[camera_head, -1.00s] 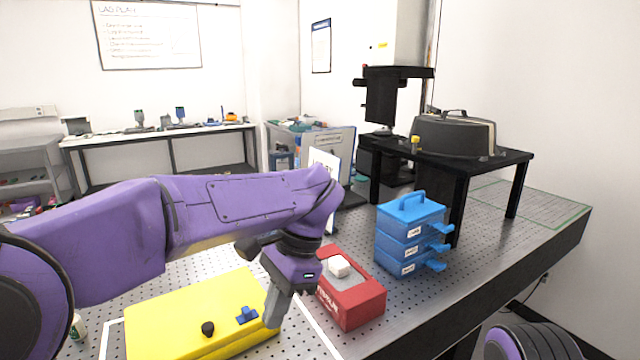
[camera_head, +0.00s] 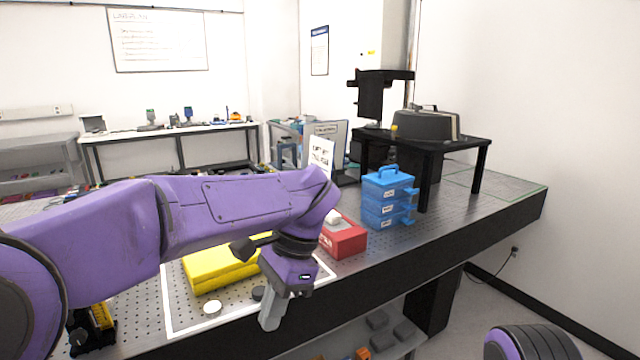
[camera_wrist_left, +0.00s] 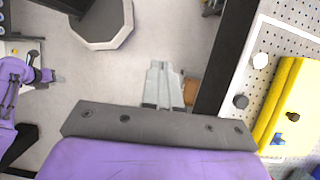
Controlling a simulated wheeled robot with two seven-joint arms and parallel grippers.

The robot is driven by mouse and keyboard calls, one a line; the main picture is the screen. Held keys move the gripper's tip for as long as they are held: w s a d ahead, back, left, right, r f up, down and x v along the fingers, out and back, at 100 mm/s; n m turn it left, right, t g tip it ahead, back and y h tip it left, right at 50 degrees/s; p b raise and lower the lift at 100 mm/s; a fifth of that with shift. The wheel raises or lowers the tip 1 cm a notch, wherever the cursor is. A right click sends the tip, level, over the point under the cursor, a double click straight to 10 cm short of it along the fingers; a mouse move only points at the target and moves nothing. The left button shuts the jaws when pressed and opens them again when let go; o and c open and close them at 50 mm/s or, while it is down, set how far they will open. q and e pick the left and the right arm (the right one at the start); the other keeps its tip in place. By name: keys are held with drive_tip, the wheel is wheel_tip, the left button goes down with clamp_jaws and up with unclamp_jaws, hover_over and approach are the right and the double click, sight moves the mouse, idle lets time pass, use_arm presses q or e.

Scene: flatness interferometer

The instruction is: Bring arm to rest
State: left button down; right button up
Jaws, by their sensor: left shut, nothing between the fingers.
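My left arm, purple, reaches in from the left in the head view. Its left gripper (camera_head: 272,312) points down, shut and empty, in front of the bench's near edge. In the left wrist view the grey fingers (camera_wrist_left: 163,86) are together over the floor, apart from the bench at the right. Part of my purple right arm (camera_head: 532,343) shows at the bottom right of the head view. More purple arm (camera_wrist_left: 22,75) shows at the left edge of the left wrist view, where the right gripper's jaws are too small to read.
The perforated bench (camera_head: 440,212) bears a yellow case (camera_head: 212,270), a red box (camera_head: 345,240), blue drawers (camera_head: 388,205) and a black stand (camera_head: 455,146). A white disc (camera_head: 212,307) and a black knob (camera_head: 258,293) lie near its front edge. Floor (camera_head: 500,315) is clear at right.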

use_arm(q)
drive_tip(key=w+a+f+m+t+y, duration=0.2)
drive_tip(key=w+a+m+t+y, duration=0.15)
drive_tip(key=a+m, duration=0.35)
drive_tip(key=w+a+f+m+t+y, duration=0.25)
drive_tip(key=w+a+m, duration=0.25)
drive_tip(key=m, duration=0.4)
drive_tip(key=w+a+f+m+t, duration=0.1)
drive_tip(key=a+f+m+t, duration=0.2)
drive_tip(key=f+m, duration=0.6)
drive_tip(key=a+f+m+t, duration=0.3)
drive_tip(key=a+f+m, duration=0.15)
drive_tip(key=m, duration=0.75)
drive_tip(key=s+f+m+h, duration=0.5)
drive_tip(key=s+f+m, duration=0.75)
drive_tip(key=f, duration=0.35)
drive_tip(key=s+a+f+m+g, duration=0.1)
drive_tip(key=s+f+m+g, duration=0.1)
drive_tip(key=s, duration=0.9)
drive_tip(key=s+a+f+m+g+h, duration=0.1)
drive_tip(key=s+a+f+m+g, duration=0.1)
drive_tip(key=s+f+g, duration=0.2)
drive_tip(key=s+f, duration=0.3)
drive_tip(key=s, duration=0.4)
drive_tip(key=shift+a+f, duration=0.15)
drive_tip(key=shift+f, duration=0.1)
